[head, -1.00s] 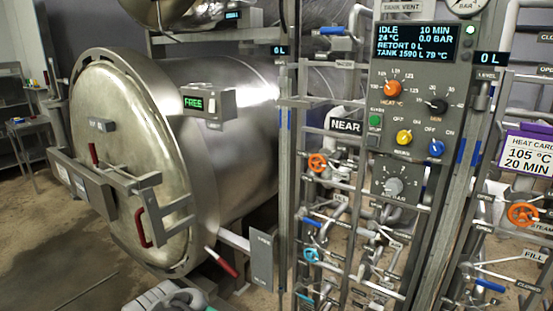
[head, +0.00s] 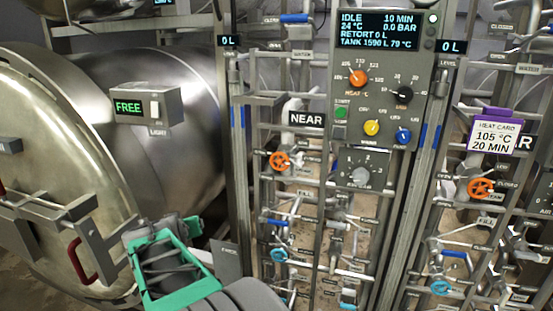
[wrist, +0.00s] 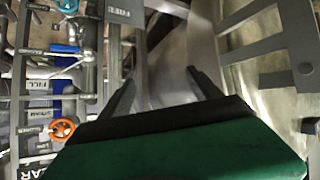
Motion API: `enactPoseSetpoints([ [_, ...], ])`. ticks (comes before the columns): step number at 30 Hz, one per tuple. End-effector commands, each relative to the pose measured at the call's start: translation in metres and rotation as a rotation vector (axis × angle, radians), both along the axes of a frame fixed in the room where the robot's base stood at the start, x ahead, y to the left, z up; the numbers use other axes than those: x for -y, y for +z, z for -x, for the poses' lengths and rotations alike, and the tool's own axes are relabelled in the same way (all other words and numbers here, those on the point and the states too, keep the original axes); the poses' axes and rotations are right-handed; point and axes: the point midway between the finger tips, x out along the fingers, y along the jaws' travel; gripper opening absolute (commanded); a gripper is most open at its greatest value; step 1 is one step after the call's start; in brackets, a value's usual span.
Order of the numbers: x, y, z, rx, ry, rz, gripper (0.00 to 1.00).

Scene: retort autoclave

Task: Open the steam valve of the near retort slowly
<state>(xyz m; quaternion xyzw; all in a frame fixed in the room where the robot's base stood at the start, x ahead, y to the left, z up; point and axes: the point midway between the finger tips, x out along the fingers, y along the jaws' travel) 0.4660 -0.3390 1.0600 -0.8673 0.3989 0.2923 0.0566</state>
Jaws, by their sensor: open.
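The near retort's steam valve is an orange handwheel (head: 279,162) on the pipe rack below and left of the NEAR sign (head: 306,119). The same orange wheel shows at the lower left of the wrist view (wrist: 62,128), beside a STEAM label. My gripper (wrist: 160,78) is open and empty, its two dark fingers apart in front of the retort's door fittings. The wheel lies outside the fingers, to their left in the wrist view. In the head view my green-framed wrist is low, left of the wheel, and the fingertips are hard to make out.
The near retort's round door (head: 60,190) has brackets and a red handle (head: 76,262) close to my wrist. A control panel (head: 383,85) reads IDLE, 0.0 BAR. A blue wheel (head: 279,255) sits below the orange one. Another orange wheel (head: 480,188) is on the right rack.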

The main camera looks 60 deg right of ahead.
Motion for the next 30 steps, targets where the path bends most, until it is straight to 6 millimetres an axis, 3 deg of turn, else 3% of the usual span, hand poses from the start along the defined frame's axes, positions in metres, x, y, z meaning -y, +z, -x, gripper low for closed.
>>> enactPoseSetpoints([
  [1, 0.065, 0.015, 0.020, 0.043, -0.122, 0.095, 0.77],
  [3, 0.139, 0.041, 0.054, 0.097, -0.257, 0.251, 0.83],
  [6, 0.206, 0.071, 0.104, 0.131, -0.387, 0.437, 0.83],
  [7, 0.218, 0.076, 0.116, 0.134, -0.413, 0.478, 0.83],
  [9, 0.236, 0.087, 0.135, 0.138, -0.450, 0.547, 0.83],
  [12, 0.249, 0.094, 0.143, 0.141, -0.466, 0.583, 0.83],
  [22, 0.305, 0.096, 0.131, 0.143, -0.462, 0.582, 0.83],
  [30, 0.318, 0.094, 0.129, 0.145, -0.459, 0.581, 0.83],
])
